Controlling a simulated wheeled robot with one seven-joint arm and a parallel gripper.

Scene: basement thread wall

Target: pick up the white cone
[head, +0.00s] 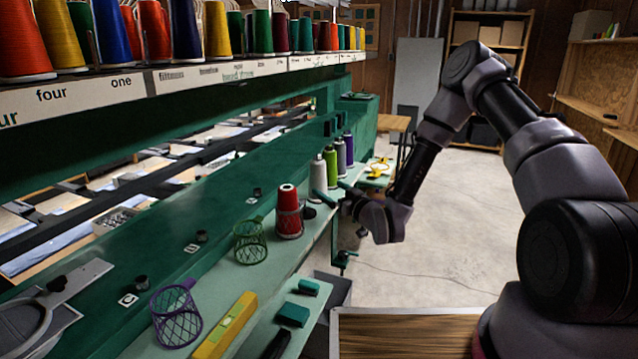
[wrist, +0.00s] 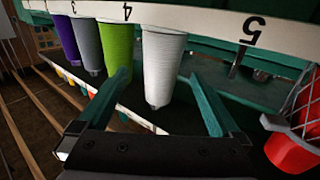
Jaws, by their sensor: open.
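The white cone (head: 318,175) stands upright on the green ledge in the head view, between the red cone and the green cone. In the wrist view, which is turned over, the white cone (wrist: 163,62) is in the middle, lined up between my fingertips. My gripper (head: 336,192) is open, with its teal fingers spread just in front of the cone. In the wrist view my gripper (wrist: 160,80) holds nothing. I cannot tell how far the fingertips reach around the cone.
The green cone (head: 330,165) stands close to the white one, with grey and purple cones (head: 348,148) beyond. The red cone (head: 289,212) stands on the nearer side, with a green wire basket (head: 250,243) before it. The floor (head: 450,220) at right is open.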

